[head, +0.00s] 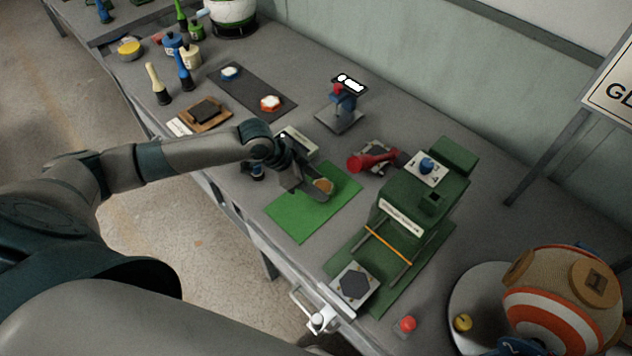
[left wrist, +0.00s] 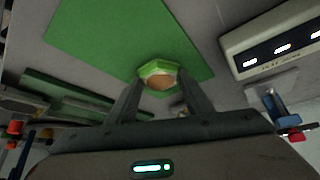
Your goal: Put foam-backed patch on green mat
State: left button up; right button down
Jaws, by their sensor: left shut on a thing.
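My left gripper (head: 318,187) is over the mat's upper right part. Its fingers (left wrist: 161,88) are shut on a small six-sided patch (left wrist: 158,69) with a light green edge and a tan face. In the head view the patch (head: 324,185) shows as a tan spot at the fingertips. I cannot tell whether it touches the mat. My right gripper is not in view.
The green press (head: 407,215) stands right of the mat. A red-handled tool (head: 372,158) lies behind it. A dark strip (head: 250,92) holds two patches. A striped ball (head: 553,308) sits at the lower right. The mat's lower left part is clear.

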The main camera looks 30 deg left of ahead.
pick_arm(q)
jog(key=shift+f, duration=0.25)
jog(key=o, duration=1)
jog(key=shift+b+v, duration=1.25)
jog(key=shift+v, duration=4.8)
jog(key=shift+d, duration=0.1)
